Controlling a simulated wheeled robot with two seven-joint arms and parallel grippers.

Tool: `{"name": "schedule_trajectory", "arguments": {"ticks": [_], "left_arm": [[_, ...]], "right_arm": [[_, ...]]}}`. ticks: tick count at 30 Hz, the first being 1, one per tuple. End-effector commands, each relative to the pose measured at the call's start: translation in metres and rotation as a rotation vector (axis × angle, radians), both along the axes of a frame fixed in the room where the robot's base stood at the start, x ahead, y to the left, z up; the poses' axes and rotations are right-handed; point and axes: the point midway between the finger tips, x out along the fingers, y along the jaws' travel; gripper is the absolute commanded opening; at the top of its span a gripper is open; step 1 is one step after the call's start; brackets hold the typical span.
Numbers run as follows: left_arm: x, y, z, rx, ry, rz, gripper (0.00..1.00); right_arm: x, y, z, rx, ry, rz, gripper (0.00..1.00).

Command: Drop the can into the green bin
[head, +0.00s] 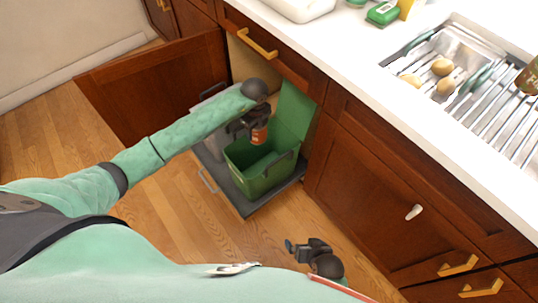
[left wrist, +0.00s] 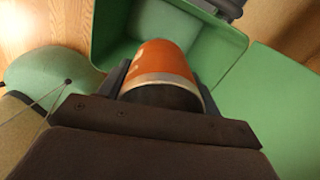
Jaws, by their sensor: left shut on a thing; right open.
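The can (head: 259,136) is orange with a pale band. My left gripper (head: 250,127) is shut on it and holds it over the open green bin (head: 255,183). In the left wrist view the can (left wrist: 163,66) sits between the two dark fingers (left wrist: 165,88), with the bin's green interior (left wrist: 182,22) behind it. The bin stands on a dark pull-out tray, its green lid (head: 294,112) raised at the back. My right gripper (head: 306,250) is open and empty above the wooden floor, near the bottom of the head view.
An open cabinet door (head: 150,85) stands left of the bin. A white counter (head: 350,60) runs above the cabinets, with a sink rack (head: 490,95) holding several round brown items. The pull-out's dark edge (head: 248,208) juts over the floor.

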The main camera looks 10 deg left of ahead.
Motion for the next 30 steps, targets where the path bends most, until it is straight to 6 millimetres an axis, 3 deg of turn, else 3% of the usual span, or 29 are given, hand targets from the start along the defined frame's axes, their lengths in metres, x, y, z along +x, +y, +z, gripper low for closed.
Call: {"name": "schedule_trajectory", "arguments": {"ticks": [12,13,16,17,25,30], "left_arm": [[0.000,0.000,-0.001,0.000,0.000,0.000,0.41],[0.000,0.000,-0.001,0.000,0.000,0.000,0.67],[0.000,0.000,-0.001,0.000,0.000,0.000,0.87],[0.000,0.000,-0.001,0.000,0.000,0.000,0.89],[0.000,0.000,-0.001,0.000,0.000,0.000,0.89],[0.001,0.000,0.013,0.000,-0.001,0.000,0.89]], "right_arm": [[0.000,0.001,-0.004,0.002,-0.007,-0.002,1.00],[0.000,0.001,-0.004,0.002,-0.007,-0.002,1.00],[-0.001,0.001,-0.004,0.002,-0.005,-0.002,1.00],[-0.001,0.001,-0.005,0.002,-0.005,-0.002,1.00],[-0.001,0.001,-0.005,0.002,-0.005,-0.002,1.00],[0.000,0.000,-0.006,0.003,-0.007,-0.003,1.00]]}}
